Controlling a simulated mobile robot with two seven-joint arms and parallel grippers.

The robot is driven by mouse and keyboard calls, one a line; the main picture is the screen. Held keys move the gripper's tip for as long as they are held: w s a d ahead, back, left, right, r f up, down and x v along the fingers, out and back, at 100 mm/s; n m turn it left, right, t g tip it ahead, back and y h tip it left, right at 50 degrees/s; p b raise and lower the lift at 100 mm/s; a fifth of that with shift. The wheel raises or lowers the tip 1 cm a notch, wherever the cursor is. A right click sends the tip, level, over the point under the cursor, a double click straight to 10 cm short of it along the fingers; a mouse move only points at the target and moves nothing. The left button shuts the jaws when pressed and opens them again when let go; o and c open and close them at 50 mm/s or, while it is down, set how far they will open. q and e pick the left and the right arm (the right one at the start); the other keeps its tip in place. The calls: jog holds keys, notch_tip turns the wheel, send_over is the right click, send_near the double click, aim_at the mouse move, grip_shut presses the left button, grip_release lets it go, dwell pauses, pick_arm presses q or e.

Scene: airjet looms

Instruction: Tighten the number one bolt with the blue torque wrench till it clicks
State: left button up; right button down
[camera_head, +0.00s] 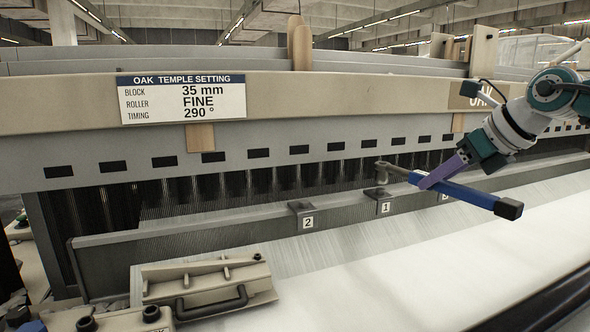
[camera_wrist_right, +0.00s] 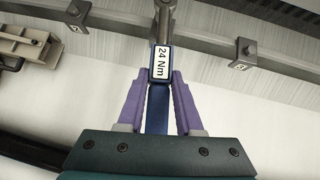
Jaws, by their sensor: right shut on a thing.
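The blue torque wrench (camera_head: 468,193) is in my right gripper (camera_head: 438,174). Its purple fingers are shut on both sides of the shaft; in the right wrist view the gripper (camera_wrist_right: 159,98) also grips it. The wrench slants, with its black end at the lower right. Its grey head (camera_head: 381,170) is over the block marked 1 (camera_head: 385,206). The number one bolt is hidden under or behind the head, and I cannot tell whether the socket is seated. In the right wrist view the wrench (camera_wrist_right: 158,100) carries a "24 Nm" label. My left gripper is out of view.
The block marked 2 (camera_head: 303,216) sits left on the same grey rail (camera_head: 180,240). Another block (camera_wrist_right: 244,53) is to the right in the right wrist view. A beige bracket with a black handle (camera_head: 205,280) stands front left. White fabric (camera_head: 400,270) lies below the rail.

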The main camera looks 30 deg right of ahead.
jog(key=shift+r, duration=0.15)
notch_tip(320, 180, up, 5)
jog(key=p, duration=0.4)
